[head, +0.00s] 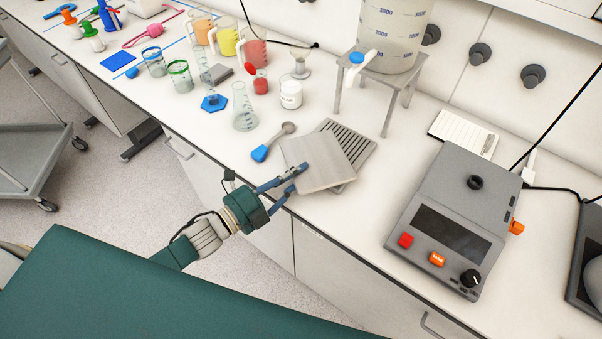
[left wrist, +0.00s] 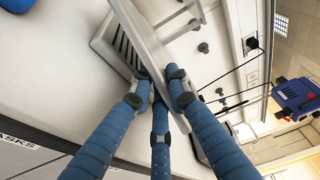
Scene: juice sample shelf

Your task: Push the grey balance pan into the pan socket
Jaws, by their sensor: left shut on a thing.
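The grey balance pan (head: 318,162) is a flat square metal plate. My left gripper (head: 288,182) is shut on its near left edge and holds it over a grey slotted rack (head: 352,142) on the bench. In the left wrist view the pan (left wrist: 152,50) stands between the blue fingers (left wrist: 160,90). The grey balance (head: 452,225) stands to the right, apart from the pan. A round black fitting, which looks like the pan socket (head: 475,182), sits on its top. My right gripper is not in view.
A spoon with a blue handle (head: 272,142) lies left of the pan. A large container on a metal stand (head: 376,74) rises behind it. Bare bench lies between the rack and the balance.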

